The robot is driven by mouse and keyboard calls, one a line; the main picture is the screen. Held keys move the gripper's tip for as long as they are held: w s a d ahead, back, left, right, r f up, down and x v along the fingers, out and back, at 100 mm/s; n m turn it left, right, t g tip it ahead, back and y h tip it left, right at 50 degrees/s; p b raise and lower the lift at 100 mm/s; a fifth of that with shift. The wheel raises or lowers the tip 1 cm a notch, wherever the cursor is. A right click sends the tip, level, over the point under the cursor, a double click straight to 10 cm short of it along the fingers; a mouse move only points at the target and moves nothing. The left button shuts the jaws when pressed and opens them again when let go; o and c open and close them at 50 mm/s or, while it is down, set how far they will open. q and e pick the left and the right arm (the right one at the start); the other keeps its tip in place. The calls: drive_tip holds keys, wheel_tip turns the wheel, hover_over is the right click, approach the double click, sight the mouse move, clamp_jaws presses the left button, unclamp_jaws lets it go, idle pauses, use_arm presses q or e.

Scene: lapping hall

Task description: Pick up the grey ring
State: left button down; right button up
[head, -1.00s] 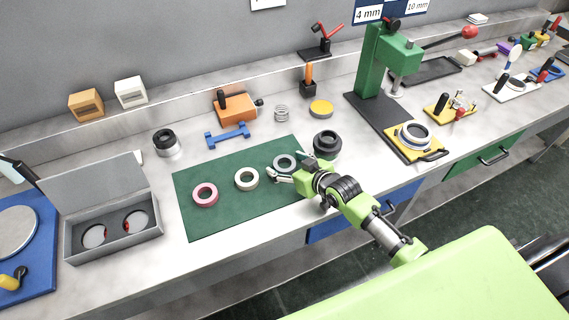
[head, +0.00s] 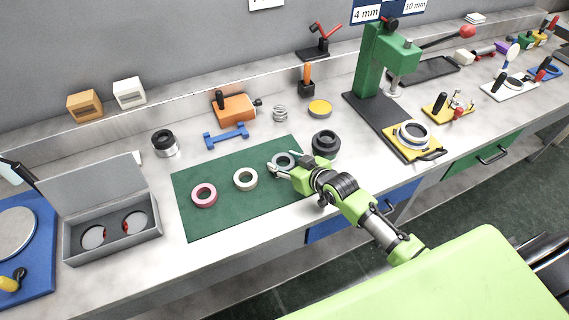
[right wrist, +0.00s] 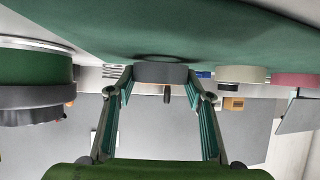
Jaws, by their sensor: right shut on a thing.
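The grey ring (head: 284,159) is at the right part of the green mat, partly hidden by my right gripper (head: 282,163). In the right wrist view the ring (right wrist: 160,72) sits between the two fingertips, and the gripper is shut on it. A dark shadow lies on the mat beside the ring; I cannot tell whether it is clear of the surface. A cream ring (head: 245,180) and a pink ring (head: 204,195) lie on the mat to the left. My left gripper is not in view.
The green mat (head: 225,217) lies on the bench. A dark stepped part (head: 325,144) stands close right of the gripper. A green press (head: 375,70) is behind right, a blue dumbbell-shaped tool (head: 227,136) behind the mat, and a grey open box (head: 110,225) to the left.

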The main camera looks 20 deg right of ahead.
wheel_tip(320, 180, up, 3)
drive_tip(key=shift+s+a+f, duration=0.1)
drive_tip(key=s+a+r+b, duration=0.1)
drive_tip(key=s+a+r, duration=0.3)
drive_tip(key=s+r, duration=0.5)
drive_tip(key=s, duration=0.4)
drive_tip(key=shift+a+r, duration=0.2)
drive_tip(key=shift+r, duration=0.05)
